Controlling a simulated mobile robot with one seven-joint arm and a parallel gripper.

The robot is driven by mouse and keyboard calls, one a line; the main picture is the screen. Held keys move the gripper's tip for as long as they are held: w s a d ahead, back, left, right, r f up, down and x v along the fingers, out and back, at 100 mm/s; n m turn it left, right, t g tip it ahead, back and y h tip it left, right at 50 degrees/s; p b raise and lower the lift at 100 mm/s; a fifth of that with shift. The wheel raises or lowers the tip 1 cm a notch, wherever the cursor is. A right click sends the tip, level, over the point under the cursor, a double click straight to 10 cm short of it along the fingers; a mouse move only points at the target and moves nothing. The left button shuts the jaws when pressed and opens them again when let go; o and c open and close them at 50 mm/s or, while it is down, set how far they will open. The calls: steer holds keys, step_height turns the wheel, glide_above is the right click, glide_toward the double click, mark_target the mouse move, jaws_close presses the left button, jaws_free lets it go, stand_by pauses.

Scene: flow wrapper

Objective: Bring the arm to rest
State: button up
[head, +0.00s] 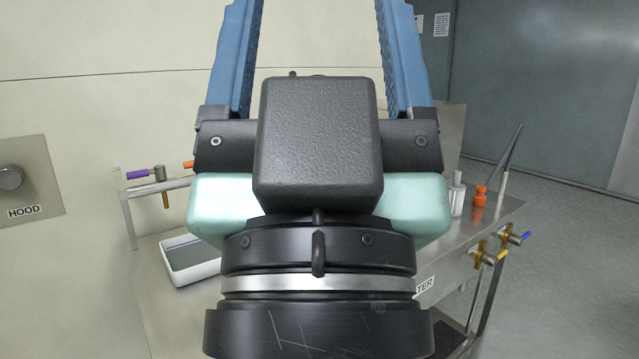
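My gripper (317,95) fills the middle of the head view, seen from behind its dark housing. Its two blue ribbed fingers stand wide apart and point up, with their tips cut off by the top edge. Only bare wall shows between the visible parts of the fingers, so it is open there with nothing seen in it. A pale green pad is around the housing, and the dark wrist with a silver ring is below. The rest of my arm is not in view.
Behind my gripper is a steel bench (490,215) with a white tray (190,270) at left. An orange bottle (479,197), a clear bottle (457,195) and valves (490,257) are at right. A HOOD wall switch (12,180) is far left. Open floor (560,260) lies right.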

step_height(320, 180, up, 28)
steer(key=p, duration=2.5)
steer(key=shift+f, duration=0.15)
